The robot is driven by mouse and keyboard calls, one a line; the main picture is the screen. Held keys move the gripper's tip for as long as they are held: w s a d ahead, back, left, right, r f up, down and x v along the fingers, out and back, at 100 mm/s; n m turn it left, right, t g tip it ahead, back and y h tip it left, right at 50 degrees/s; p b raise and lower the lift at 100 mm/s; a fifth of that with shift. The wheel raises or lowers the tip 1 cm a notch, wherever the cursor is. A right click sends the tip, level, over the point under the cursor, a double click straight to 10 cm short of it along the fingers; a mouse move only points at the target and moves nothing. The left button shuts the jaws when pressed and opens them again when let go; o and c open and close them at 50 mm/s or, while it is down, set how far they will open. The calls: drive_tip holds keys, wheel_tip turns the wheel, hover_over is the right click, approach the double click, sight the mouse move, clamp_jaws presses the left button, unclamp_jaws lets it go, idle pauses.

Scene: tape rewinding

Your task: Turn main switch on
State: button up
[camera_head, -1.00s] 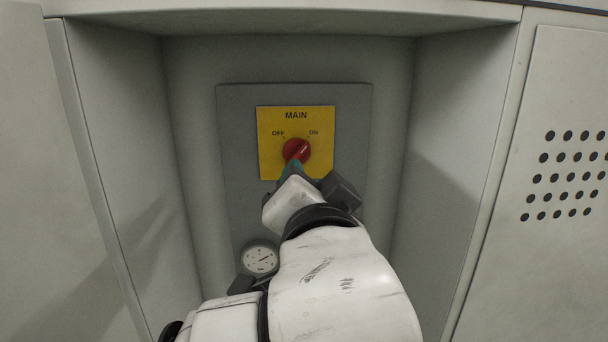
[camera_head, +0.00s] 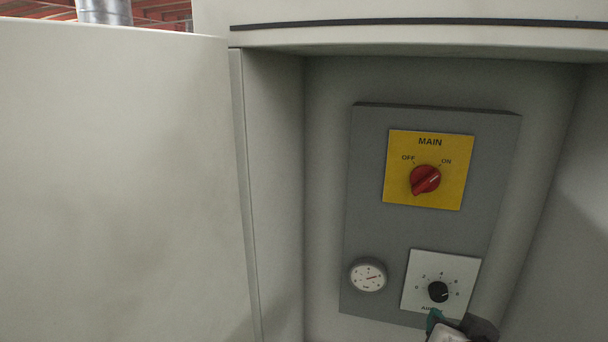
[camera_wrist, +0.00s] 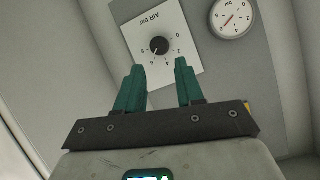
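The main switch (camera_head: 425,179) is a red rotary knob on a yellow plate marked MAIN, with OFF at the left and ON at the right. Its white mark points up and right, toward ON. Nothing touches the knob. My gripper (camera_head: 440,317) shows at the bottom edge of the head view, below the main switch; only part of it is in that view. In the wrist view my gripper (camera_wrist: 158,73) has its two teal fingers spread apart with nothing between them. The main switch is out of the wrist view.
A white plate with a black air dial (camera_head: 438,292) is just above my gripper; the dial also shows in the wrist view (camera_wrist: 159,46). A round gauge (camera_head: 368,276) is to its left. Recess walls and an open-looking pale panel (camera_head: 120,180) stand at the left.

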drive_tip(key=s+d+f+n+g+y+p, duration=0.1)
drive_tip(key=s+d+f+n+g, duration=0.15)
drive_tip(key=s+f, duration=0.4)
drive_tip(key=s+d+f+n+g+p, duration=0.1)
drive_tip(key=s+d+f+g, duration=0.2)
drive_tip(key=f, duration=0.6)
drive_tip(key=s+f+n+g+y+p, duration=0.1)
drive_tip(key=s+f+g, duration=0.1)
drive_tip(key=s+f, duration=0.3)
drive_tip(key=s+f+n+g+y+p, duration=0.1)
drive_tip(key=s+f+g, duration=0.2)
drive_tip(key=s, duration=1)
wheel_tip(320, 180, down, 3)
drive_tip(key=shift+g+y, duration=0.3)
drive_tip(key=shift+g, duration=0.05)
drive_tip(key=shift+d+n, duration=0.1)
drive_tip(key=shift+n, duration=0.15)
